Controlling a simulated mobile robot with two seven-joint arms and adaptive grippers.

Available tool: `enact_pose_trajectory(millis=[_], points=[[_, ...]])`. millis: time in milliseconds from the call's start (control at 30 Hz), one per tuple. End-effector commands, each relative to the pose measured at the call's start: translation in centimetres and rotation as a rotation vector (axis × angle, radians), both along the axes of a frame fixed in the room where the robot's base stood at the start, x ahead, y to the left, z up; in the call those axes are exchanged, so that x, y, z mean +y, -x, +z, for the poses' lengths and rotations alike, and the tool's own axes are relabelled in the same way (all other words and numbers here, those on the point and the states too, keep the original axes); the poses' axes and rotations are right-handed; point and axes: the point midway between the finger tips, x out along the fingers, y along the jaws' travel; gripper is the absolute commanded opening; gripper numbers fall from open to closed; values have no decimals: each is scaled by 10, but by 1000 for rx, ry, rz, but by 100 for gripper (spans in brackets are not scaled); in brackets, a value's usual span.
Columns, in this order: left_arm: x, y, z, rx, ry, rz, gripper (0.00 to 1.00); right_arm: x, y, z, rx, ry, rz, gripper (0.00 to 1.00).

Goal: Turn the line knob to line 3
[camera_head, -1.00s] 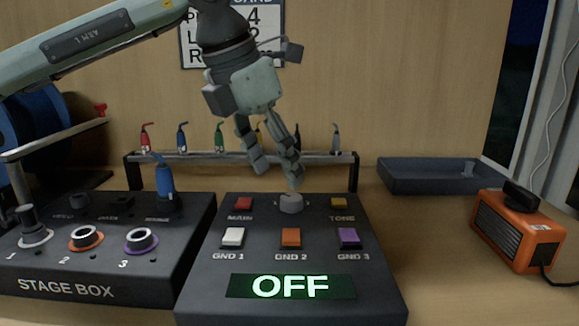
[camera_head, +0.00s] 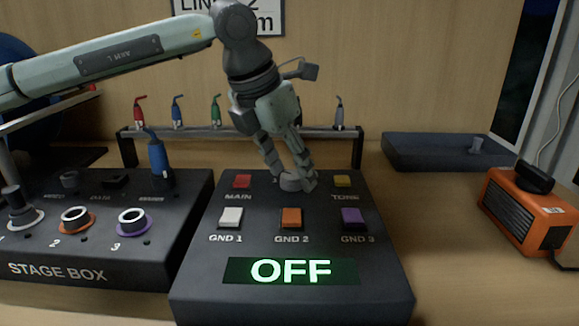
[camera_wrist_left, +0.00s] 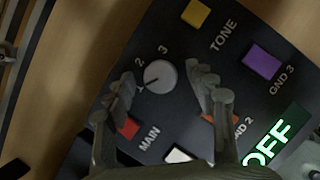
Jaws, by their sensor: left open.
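The line knob (camera_head: 290,183) is a round grey knob at the top middle of the dark control box. In the left wrist view the knob (camera_wrist_left: 160,74) has the numbers 1, 2 and 3 beside it, and its faint pointer mark seems to face 1. My left gripper (camera_head: 294,177) points down at the knob and is open. Its fingers (camera_wrist_left: 163,80) show on either side of the knob, apart from it in that view; I cannot tell whether they touch. The display (camera_head: 291,271) reads OFF in green. My right gripper is not in view.
Red MAIN (camera_head: 242,181) and yellow TONE (camera_head: 342,180) buttons flank the knob. White, orange and purple GND buttons sit in front. The stage box (camera_head: 60,270) stands left, a cable rack (camera_head: 345,133) behind, an orange device (camera_head: 525,215) and grey tray (camera_head: 440,160) right.

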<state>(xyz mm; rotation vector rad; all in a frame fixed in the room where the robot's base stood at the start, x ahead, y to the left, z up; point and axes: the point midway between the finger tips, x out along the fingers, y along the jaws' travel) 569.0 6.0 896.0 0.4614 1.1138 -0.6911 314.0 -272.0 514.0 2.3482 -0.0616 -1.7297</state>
Motion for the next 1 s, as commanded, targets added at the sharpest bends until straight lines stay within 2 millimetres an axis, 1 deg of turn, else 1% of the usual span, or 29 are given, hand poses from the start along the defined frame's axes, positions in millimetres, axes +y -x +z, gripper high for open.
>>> enact_pose_trajectory(millis=[100, 500, 767, 1000], points=[[0, 0, 0, 0, 0, 0, 55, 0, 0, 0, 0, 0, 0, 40], [0, 0, 0, 1, 0, 0, 6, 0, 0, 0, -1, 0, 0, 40], [0, 0, 0, 2, 1, -24, 5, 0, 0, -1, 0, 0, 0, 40], [0, -1, 0, 2, 2, -138, 5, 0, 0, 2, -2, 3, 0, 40]])
